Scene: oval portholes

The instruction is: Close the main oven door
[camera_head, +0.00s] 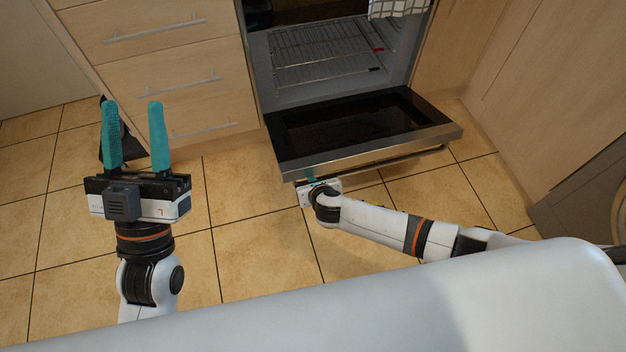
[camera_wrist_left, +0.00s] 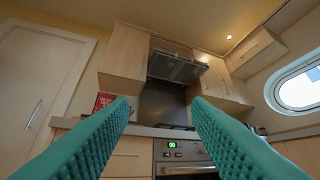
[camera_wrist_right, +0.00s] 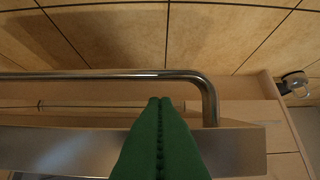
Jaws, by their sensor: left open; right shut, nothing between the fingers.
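The main oven door (camera_head: 352,127) hangs open in the head view, folded down with its dark glass inner side facing up. The oven cavity (camera_head: 325,55) behind it shows a wire rack. The door's bar handle (camera_wrist_right: 120,76) and metal front edge (camera_wrist_right: 60,150) show in the right wrist view. My right gripper (camera_head: 312,179) is shut and empty under the door's front left edge; its green fingertips (camera_wrist_right: 160,100) overlap the handle area, and I cannot tell whether they touch. My left gripper (camera_head: 133,104) is open and empty, pointing up, left of the door.
Drawers (camera_head: 160,75) stand left of the oven and a wooden panel (camera_head: 540,90) stands to the right. A checked towel (camera_head: 398,8) hangs at the oven's top. Tiled floor (camera_head: 240,215) is clear between my arms. The left wrist view shows a hood (camera_wrist_left: 178,66) and a porthole (camera_wrist_left: 298,88).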

